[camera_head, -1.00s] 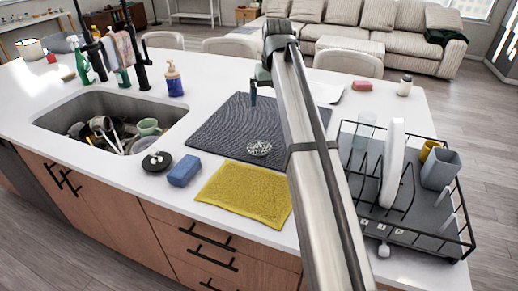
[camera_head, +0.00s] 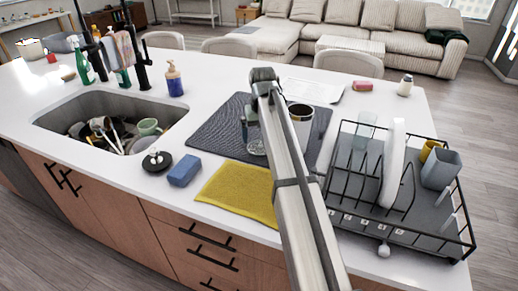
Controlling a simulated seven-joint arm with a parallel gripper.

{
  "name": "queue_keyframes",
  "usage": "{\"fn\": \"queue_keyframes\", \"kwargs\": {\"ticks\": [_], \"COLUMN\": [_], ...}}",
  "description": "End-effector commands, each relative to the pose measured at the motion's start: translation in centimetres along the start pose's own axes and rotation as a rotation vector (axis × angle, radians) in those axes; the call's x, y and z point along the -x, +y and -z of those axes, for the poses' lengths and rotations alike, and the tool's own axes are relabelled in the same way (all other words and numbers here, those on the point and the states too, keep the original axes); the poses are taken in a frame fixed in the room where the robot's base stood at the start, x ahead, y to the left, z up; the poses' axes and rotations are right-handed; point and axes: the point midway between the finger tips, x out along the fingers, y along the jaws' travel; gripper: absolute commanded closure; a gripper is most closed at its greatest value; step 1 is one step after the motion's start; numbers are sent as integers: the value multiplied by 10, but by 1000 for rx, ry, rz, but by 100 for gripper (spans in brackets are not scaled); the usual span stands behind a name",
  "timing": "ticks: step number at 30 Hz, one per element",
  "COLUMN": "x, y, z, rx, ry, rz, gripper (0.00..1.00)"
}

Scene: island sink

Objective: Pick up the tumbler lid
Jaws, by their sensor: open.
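A small round, pale patterned piece (camera_head: 256,148) lies on the dark drying mat (camera_head: 213,132), partly hidden by my arm. It may be the tumbler lid, but I cannot tell for sure. A black disc with a knob (camera_head: 157,161) lies on the counter beside the sink; it could also be a lid or a stopper. An open-topped cup with a dark inside (camera_head: 299,112) stands at the mat's right, partly behind my arm. My gripper (camera_head: 250,134) is open, pointing down over the mat close to the patterned piece; contact cannot be seen.
A blue sponge (camera_head: 184,170) and a yellow cloth (camera_head: 236,192) lie in front of the mat. A black wire dish rack (camera_head: 465,236) with dishes stands at the right.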

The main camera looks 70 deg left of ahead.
Motion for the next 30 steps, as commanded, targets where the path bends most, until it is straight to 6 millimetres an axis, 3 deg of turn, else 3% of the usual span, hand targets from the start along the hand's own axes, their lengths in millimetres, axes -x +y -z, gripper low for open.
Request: {"fn": "queue_keyframes", "kwargs": {"ticks": [5, 15, 23, 30], "x": [-10, -50, -52, -52], "y": [-1, -2, -2, -2], "z": [2, 6, 6, 6], "rx": [0, 0, 0, 0], "ry": [-1, 0, 1, 0], "rz": [0, 0, 0, 0], "gripper": [0, 0, 0, 23]}}
